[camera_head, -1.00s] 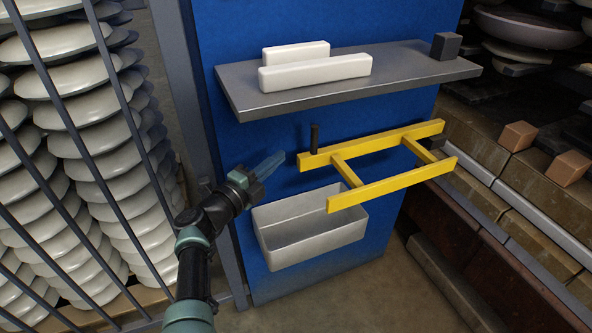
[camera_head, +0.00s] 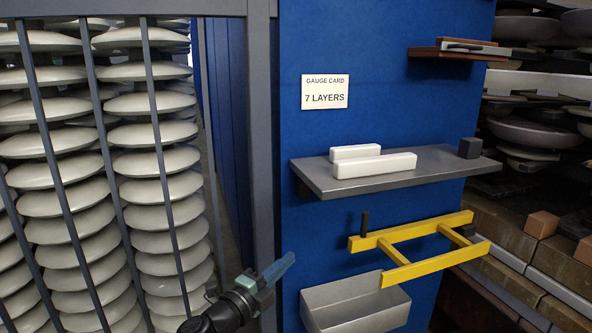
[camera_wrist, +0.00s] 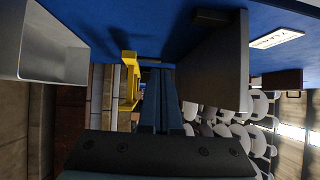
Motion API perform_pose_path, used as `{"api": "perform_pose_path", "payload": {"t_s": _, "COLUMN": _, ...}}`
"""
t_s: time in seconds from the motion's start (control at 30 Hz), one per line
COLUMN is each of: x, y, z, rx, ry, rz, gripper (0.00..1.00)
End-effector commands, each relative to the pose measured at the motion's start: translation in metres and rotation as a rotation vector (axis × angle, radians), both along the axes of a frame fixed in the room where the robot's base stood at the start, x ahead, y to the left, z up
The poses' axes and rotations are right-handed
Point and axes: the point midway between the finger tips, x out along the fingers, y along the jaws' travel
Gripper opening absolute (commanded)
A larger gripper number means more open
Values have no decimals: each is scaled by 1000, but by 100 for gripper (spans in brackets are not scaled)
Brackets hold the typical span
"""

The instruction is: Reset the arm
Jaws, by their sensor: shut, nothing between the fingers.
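My gripper (camera_head: 277,268) shows at the bottom of the head view, in front of the blue panel and to the left of the yellow frame. Its two blue fingers are together with nothing between them. In the wrist view the fingers (camera_wrist: 161,100) point forward side by side. The yellow frame (camera_head: 400,272) hangs on the panel to the right of my gripper, apart from it. It also shows in the wrist view (camera_wrist: 131,75). Most of my arm is out of the head view.
A grey shelf (camera_head: 430,168) with two white bars (camera_head: 375,165) and a dark block (camera_head: 470,147) juts out above the frame. A grey bin (camera_head: 355,308) is below. A gauge card (camera_head: 325,91) reads "7 LAYERS". Barred insulator stacks (camera_head: 155,160) stand left; shelved goods fill the right.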

Motion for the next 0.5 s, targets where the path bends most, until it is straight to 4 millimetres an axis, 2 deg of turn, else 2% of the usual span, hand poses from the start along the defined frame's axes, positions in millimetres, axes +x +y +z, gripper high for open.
{"api": "perform_pose_path", "payload": {"t_s": 0.03, "x": 5, "y": -8, "z": 13, "rx": -29, "ry": -22, "rz": 20, "gripper": 0}}
{"api": "perform_pose_path", "payload": {"t_s": 0.3, "x": 22, "y": -14, "z": 84, "rx": -264, "ry": -95, "rz": 199, "gripper": 0}}
{"api": "perform_pose_path", "payload": {"t_s": 0.5, "x": 11, "y": -4, "z": 143, "rx": -573, "ry": -92, "rz": 359, "gripper": 0}}
